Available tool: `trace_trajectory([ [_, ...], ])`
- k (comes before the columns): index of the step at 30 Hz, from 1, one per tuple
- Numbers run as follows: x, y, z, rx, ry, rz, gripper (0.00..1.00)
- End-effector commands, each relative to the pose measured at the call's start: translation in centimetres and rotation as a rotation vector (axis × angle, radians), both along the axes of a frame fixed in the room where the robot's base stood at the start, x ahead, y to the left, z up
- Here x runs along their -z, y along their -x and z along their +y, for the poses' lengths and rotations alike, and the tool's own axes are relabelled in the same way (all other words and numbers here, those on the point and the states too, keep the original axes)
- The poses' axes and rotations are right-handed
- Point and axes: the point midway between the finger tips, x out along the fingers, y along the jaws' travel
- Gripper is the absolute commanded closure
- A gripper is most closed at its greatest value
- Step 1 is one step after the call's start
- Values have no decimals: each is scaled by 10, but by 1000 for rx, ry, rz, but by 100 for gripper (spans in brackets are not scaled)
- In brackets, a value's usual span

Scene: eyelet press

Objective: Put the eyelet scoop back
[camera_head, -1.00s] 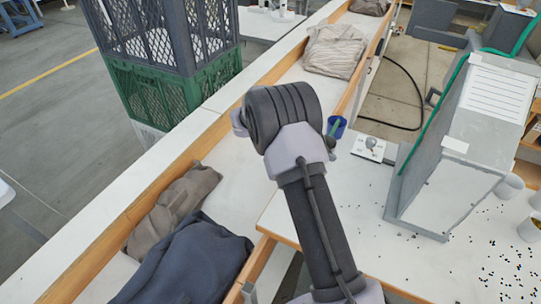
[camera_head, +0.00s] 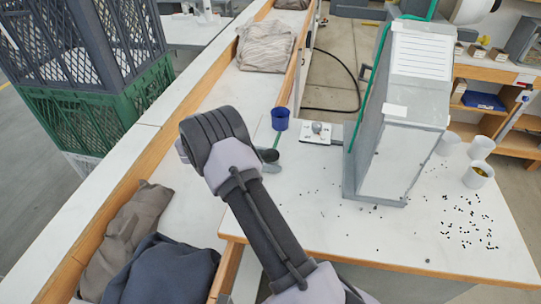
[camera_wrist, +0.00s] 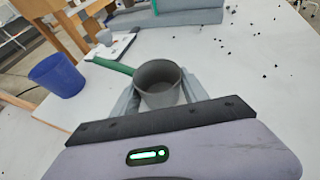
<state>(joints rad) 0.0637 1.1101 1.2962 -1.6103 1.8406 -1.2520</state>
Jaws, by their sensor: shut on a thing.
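The eyelet scoop (camera_wrist: 159,85), a grey round cup with a green handle, sits between the fingers of my gripper (camera_wrist: 160,96), which is shut on it. The handle points away to the left in the wrist view. In the head view the scoop's green handle (camera_head: 277,140) shows beside my wrist, while its cup is mostly hidden. A blue cup (camera_wrist: 56,76) stands upright on the white table, left of the scoop and apart from it. It also shows in the head view (camera_head: 280,119), just beyond the handle.
A small white box with a knob (camera_head: 317,132) lies right of the blue cup. White cups (camera_head: 478,174) and scattered black eyelets (camera_head: 470,222) are at the right. Cloths (camera_head: 160,270) lie in the wood-edged trough at left.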

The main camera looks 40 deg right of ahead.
Motion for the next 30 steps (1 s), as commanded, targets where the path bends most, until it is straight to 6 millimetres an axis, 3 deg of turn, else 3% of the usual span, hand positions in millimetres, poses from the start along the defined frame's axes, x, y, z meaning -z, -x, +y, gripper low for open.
trace_trajectory([
  [12, 5, 0, 0, 0, 0, 1, 92],
  [13, 5, 0, 0, 0, 0, 1, 45],
  [16, 5, 0, 0, 0, 0, 1, 27],
  [29, 8, 0, 0, -1, -1, -1, 27],
  [30, 2, -3, 5, -3, 0, 1, 27],
])
